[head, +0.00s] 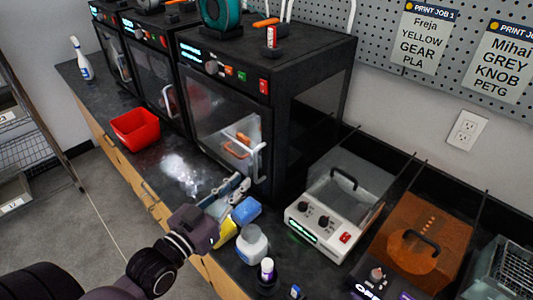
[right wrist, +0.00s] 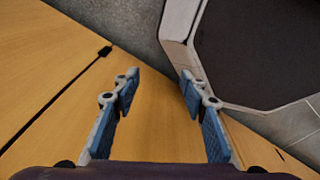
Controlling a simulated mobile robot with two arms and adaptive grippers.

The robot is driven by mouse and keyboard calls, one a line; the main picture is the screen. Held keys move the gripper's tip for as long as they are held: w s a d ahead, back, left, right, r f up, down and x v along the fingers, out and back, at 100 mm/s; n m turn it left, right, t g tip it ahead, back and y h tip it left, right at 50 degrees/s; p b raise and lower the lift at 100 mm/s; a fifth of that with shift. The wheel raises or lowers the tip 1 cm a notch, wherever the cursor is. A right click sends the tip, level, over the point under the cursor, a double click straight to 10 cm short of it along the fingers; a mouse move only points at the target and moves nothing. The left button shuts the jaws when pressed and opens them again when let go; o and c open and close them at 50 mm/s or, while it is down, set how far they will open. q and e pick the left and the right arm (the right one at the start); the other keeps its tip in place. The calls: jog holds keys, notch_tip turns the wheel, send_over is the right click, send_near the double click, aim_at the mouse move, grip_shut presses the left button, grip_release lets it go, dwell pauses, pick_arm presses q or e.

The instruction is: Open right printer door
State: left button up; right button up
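The right printer (head: 310,65) is a black box with a dark see-through door (head: 215,112) on its front, which looks shut. A pale bar handle (head: 257,165) stands at the door's right edge. My left gripper (head: 242,184) is just below and left of the handle, with its two fingers slightly apart and nothing seen between them. Whether it touches the handle I cannot tell. My right gripper (right wrist: 160,82) shows in the right wrist view, open and empty, in front of wooden cabinet fronts.
Two similar printers stand to the left. A red bin (head: 135,128) and a spray bottle (head: 82,60) are on the black counter (head: 160,165).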

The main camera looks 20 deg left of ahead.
aim_at(255, 166)
pick_arm(q)
jog(key=w, duration=0.2)
jog(key=w+p, duration=0.1)
jog(key=w, duration=0.1)
jog(key=w+d+r, duration=0.1)
jog(key=shift+w, duration=0.4)
jog(key=shift+w+d+f+p, duration=0.1)
jog(key=shift+w+p, duration=0.25)
jog(key=shift+w, duration=0.5)
pick_arm(e)
jog(key=shift+s+d+r, duration=0.2)
jog(key=shift+s+r, duration=0.15)
jog(key=shift+r, duration=0.1)
jog(key=shift+s+d+r, duration=0.2)
jog(key=shift+s+r, duration=0.15)
jog(key=shift+r, duration=0.1)
pick_arm(q)
jog(key=shift+c, duration=0.7)
pick_arm(e)
jog(key=shift+s, duration=0.1)
pick_arm(q)
grip_shut()
pick_arm(e)
jog(key=shift+s, duration=0.2)
